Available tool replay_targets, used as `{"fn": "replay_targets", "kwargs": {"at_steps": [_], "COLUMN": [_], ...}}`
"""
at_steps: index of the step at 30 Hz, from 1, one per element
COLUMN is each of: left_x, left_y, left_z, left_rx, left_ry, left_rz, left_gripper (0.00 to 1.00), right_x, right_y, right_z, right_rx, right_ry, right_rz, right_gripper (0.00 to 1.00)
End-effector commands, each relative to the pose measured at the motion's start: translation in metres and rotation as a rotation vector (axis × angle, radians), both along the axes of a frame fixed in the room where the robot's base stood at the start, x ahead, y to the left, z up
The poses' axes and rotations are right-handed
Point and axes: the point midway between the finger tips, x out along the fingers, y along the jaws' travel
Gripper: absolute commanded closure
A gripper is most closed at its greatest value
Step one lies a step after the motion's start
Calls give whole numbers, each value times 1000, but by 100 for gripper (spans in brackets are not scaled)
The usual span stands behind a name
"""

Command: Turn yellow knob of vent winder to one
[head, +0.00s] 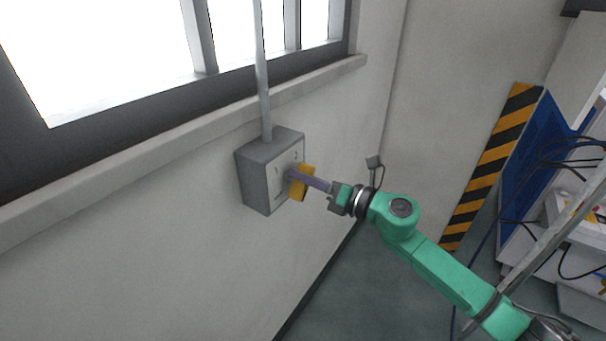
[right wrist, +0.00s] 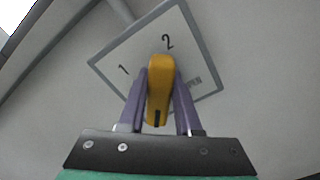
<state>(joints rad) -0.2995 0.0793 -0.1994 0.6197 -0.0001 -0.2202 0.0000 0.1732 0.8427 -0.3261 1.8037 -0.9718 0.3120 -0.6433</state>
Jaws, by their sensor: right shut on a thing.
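The vent winder is a grey box (head: 257,180) on the wall below the window, with a light front plate that also shows in the right wrist view (right wrist: 119,58). The plate bears a 1 at its left and a 2 at its top. The yellow knob (head: 305,174) sticks out from the plate. In the right wrist view the knob (right wrist: 160,82) stands nearly upright, its upper end just below the 2. My right gripper (right wrist: 160,98) has its two purple fingers on either side of the knob, shut on it; it also shows in the head view (head: 304,180). My left gripper is out of view.
A grey pipe (head: 262,80) rises from the box past the window sill (head: 190,122). At the right stand a black-and-yellow striped panel (head: 490,165) and a white unit with cables. The floor (head: 350,285) below my right arm looks clear.

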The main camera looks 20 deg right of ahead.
Motion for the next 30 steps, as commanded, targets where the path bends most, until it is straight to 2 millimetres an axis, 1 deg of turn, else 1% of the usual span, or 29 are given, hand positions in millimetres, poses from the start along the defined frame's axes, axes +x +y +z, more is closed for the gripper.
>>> {"fn": "replay_targets", "kwargs": {"at_steps": [9, 23, 24, 26, 27, 30], "left_x": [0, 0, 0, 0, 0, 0], "left_y": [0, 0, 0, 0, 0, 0], "left_z": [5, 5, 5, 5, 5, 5], "left_rx": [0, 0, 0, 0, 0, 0], "left_ry": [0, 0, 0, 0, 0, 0], "left_rz": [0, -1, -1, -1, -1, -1], "left_gripper": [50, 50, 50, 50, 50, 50], "right_x": [1, 1, 1, 1, 1, 1], "right_y": [-1, -1, -1, -1, -1, -1], "right_z": [-1, -2, -2, -2, -2, -2], "right_rx": [86, 98, 98, 98, 98, 98], "right_ry": [73, 82, 82, 81, 81, 81], "right_rz": [0, -1, -1, 0, 0, 0], "right_gripper": [100, 100, 64, 41, 38, 38]}}
